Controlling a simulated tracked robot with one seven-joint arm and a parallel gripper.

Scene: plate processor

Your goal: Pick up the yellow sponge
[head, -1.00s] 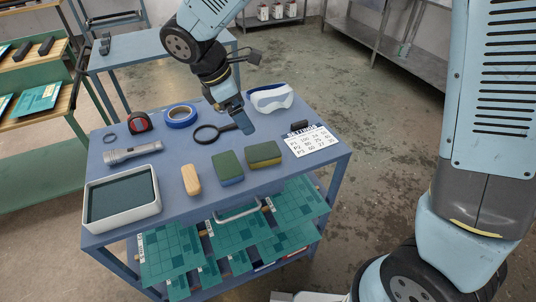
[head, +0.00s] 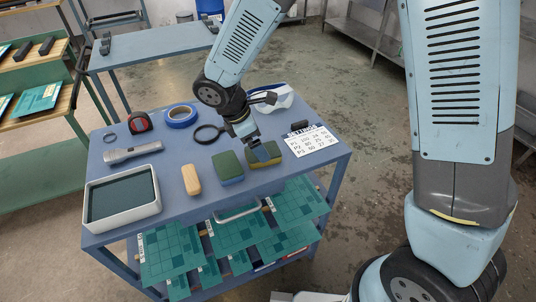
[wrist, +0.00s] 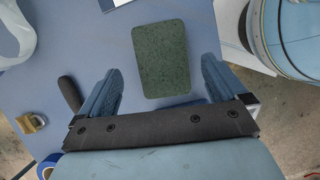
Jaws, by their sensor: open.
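The yellow sponge (head: 262,162) has a green top and a yellow lower side, and lies flat on the blue table right of centre. My gripper (head: 262,150) is over it, pointing down, and hides part of its top. In the wrist view, a green sponge top (wrist: 161,58) lies between and beyond the two open fingers of my gripper (wrist: 161,72). The fingers stand apart on either side of it with nothing held. I cannot tell how high the fingertips are above the sponge.
A similar green-topped sponge with a blue side (head: 228,167) lies just left. A wooden-coloured block (head: 191,180), grey tray (head: 122,228) and flashlight (head: 133,153) are further left. A printed card (head: 312,140) lies right. A magnifying glass (head: 206,134) and blue tape (head: 181,115) lie behind.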

